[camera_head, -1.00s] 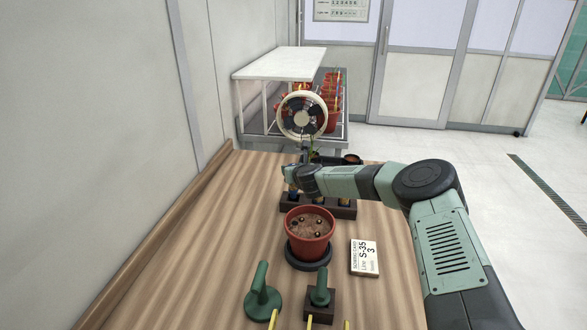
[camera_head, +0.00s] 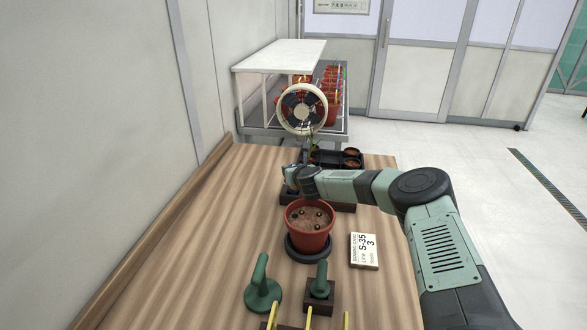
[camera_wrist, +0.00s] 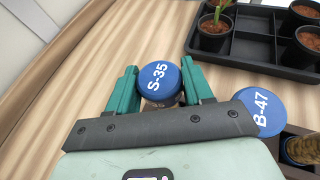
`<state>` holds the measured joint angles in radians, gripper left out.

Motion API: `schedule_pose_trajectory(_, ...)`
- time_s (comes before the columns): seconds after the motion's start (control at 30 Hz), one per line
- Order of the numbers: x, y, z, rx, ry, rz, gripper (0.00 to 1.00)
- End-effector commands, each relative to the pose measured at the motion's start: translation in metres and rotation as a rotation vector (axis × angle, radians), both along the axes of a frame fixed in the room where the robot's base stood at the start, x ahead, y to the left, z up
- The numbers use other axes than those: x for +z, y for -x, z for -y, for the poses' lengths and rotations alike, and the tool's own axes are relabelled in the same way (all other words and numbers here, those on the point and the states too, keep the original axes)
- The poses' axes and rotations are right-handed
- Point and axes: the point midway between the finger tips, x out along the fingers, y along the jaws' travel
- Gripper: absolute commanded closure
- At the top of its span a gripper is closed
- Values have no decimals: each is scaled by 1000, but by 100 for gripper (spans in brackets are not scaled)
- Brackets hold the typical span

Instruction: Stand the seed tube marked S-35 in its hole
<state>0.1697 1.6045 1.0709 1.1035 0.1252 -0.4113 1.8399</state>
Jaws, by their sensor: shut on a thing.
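The seed tube S-35 (camera_wrist: 159,78) shows its blue marked cap in the wrist view, between the two green fingers of my gripper (camera_wrist: 161,88). My gripper is shut on it, and the tube's lower part is mostly hidden. The dark tube rack (camera_head: 345,208) stands behind the red pot in the head view, largely covered by my gripper (camera_head: 294,180) and wrist. I cannot see S-35's hole or whether the tube's foot touches anything.
A soil-filled red pot (camera_head: 309,243) stands on a dark round base in front of the rack. The card (camera_head: 364,251) reading S-35 and 3 lies right of it. Green-handled tools (camera_head: 262,290) stand nearer. A black tray of small pots (camera_wrist: 250,48) is behind. The table's left is clear.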

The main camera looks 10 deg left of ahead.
Motion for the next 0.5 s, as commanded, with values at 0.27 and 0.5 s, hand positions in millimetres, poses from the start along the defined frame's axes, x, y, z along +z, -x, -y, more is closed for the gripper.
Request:
schedule_pose_trajectory(0.27, -6, 0, 0, 0, 0, 0, 74)
schedule_pose_trajectory(0.5, -6, 0, 0, 0, 0, 0, 74)
